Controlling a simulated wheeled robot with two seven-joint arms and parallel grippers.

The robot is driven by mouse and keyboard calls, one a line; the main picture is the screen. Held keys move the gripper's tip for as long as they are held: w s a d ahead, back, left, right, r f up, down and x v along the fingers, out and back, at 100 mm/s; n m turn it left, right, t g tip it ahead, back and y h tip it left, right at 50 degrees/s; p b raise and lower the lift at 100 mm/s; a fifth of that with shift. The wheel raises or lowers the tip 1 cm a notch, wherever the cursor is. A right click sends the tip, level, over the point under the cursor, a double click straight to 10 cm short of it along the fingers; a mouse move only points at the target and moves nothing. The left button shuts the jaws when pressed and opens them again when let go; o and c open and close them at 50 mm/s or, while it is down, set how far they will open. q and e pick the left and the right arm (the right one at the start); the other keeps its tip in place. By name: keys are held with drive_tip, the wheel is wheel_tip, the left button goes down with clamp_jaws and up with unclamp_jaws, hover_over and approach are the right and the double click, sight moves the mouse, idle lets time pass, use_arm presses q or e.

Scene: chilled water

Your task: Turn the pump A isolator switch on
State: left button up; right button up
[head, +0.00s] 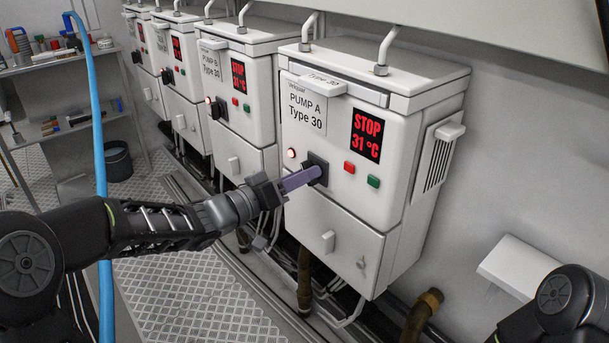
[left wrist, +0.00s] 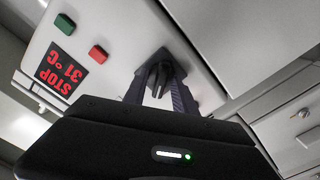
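The pump A cabinet (head: 330,150) is the nearest white cabinet. Its red display reads STOP 31 °C, and a lamp left of the switch glows. The isolator switch (head: 317,169) is a black rotary knob on a dark square plate. In the left wrist view the knob (left wrist: 160,72) stands between the two fingers of my left gripper (left wrist: 161,84), with light panel showing between them below it. Whether the fingers press on the knob is not clear. In the head view the left gripper (head: 300,179) reaches the switch from the left and hides part of it. My right gripper is out of view.
A red button (head: 349,168) and a green button (head: 374,181) sit right of the switch. Similar cabinets (head: 236,100) stand in a row to the left. A blue hose (head: 97,130) hangs at the left. Pipes (head: 305,280) run below the cabinets.

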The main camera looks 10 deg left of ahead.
use_arm(q)
drive_tip(key=shift+p+v, duration=0.9)
drive_tip(key=shift+v, duration=1.25)
